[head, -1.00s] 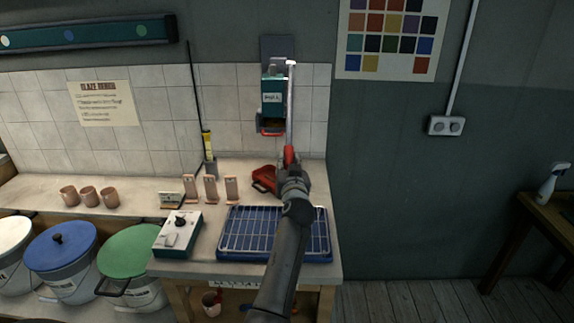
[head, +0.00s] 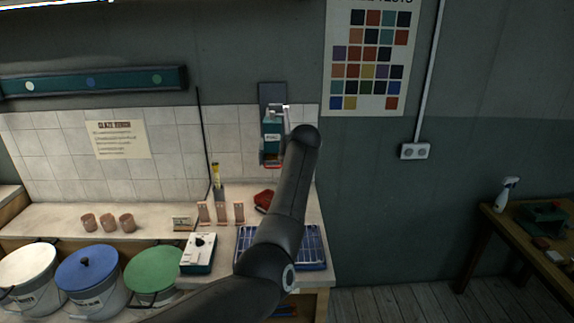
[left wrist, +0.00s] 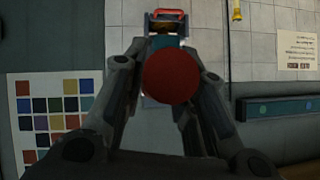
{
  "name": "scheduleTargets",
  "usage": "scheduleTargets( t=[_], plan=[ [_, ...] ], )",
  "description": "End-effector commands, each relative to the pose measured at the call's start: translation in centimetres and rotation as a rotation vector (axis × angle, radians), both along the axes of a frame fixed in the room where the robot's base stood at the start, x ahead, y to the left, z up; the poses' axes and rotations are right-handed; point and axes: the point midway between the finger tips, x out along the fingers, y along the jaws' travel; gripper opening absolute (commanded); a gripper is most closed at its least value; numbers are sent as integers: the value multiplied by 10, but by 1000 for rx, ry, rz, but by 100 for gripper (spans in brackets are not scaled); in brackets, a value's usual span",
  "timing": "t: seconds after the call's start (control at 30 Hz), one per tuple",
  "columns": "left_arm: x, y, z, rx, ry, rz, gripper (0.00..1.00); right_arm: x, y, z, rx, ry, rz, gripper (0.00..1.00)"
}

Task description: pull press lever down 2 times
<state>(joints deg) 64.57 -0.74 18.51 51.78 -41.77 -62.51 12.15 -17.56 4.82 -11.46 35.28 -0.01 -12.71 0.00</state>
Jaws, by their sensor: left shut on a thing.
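The teal press (head: 272,126) is mounted on the tiled wall, with its pale lever arm (head: 278,109) at its top. The lever now points out from the wall toward me, and my arm hides most of it in the head view. In the left wrist view the lever's round red knob (left wrist: 172,76) sits between the fingers of my left gripper (left wrist: 163,63), which is shut on it. The press also shows beyond the knob in that view, with its red part (left wrist: 168,13). My right gripper is not in view.
Below the press, the counter holds a blue rack (head: 316,252), a red object (head: 264,201), a control box (head: 199,252) and small upright tiles (head: 221,212). Lidded buckets (head: 88,280) stand at the left.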

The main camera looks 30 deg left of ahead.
Motion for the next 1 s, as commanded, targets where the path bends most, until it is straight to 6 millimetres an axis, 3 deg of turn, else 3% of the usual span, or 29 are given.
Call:
scheduleTargets(
  t=[0.1,0.4,1.0],
  plan=[
    [1,2,20,-24,41,3,0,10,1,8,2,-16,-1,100],
    [2,3,45,-68,112,2,0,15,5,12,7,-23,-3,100],
    [4,3,57,-81,130,2,0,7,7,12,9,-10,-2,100]
  ],
)
